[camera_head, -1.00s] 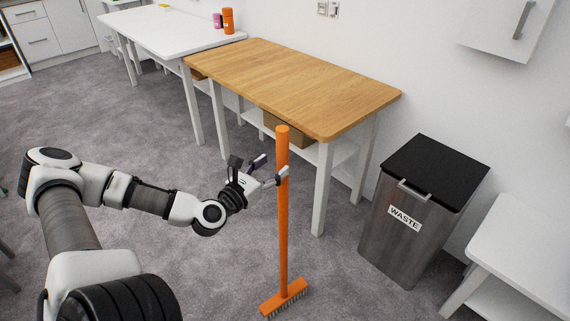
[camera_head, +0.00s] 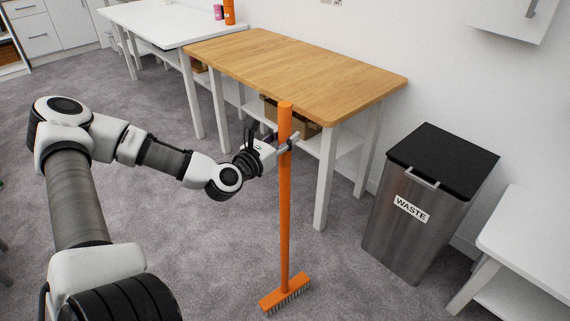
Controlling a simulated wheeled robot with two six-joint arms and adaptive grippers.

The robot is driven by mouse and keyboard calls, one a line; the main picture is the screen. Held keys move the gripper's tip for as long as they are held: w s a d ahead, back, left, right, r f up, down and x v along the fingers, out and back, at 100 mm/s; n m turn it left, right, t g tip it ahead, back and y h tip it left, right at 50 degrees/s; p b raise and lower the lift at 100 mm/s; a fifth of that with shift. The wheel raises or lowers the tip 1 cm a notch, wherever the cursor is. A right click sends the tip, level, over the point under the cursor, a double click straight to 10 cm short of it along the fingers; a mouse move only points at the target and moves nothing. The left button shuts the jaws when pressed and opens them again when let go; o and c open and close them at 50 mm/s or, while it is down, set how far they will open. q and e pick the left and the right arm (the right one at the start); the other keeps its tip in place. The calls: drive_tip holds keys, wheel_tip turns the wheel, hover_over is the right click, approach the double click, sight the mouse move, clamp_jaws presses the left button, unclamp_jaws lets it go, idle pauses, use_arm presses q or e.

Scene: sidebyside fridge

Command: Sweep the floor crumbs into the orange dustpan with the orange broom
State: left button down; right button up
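The orange broom (camera_head: 285,215) stands nearly upright in the middle of the view, its bristled head (camera_head: 286,292) low on the grey carpet. I cannot tell whether the bristles touch the floor. My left gripper (camera_head: 285,142) is at the upper part of the handle, a little below its top end. One finger crosses in front of the handle and the other is partly hidden behind it; it looks shut on the handle. My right gripper is not in view. No dustpan or crumbs can be made out.
A wooden-topped table (camera_head: 290,65) stands just behind the broom, with a brown box (camera_head: 305,124) on its lower shelf. A steel waste bin (camera_head: 411,225) and a white table (camera_head: 530,240) stand to the right. Open carpet (camera_head: 225,250) lies left of the broom.

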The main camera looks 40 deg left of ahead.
sight(280, 122)
use_arm(q)
drive_tip(key=shift+r, duration=0.1)
drive_tip(key=shift+r+p, duration=2.25)
drive_tip(key=shift+r, duration=0.15)
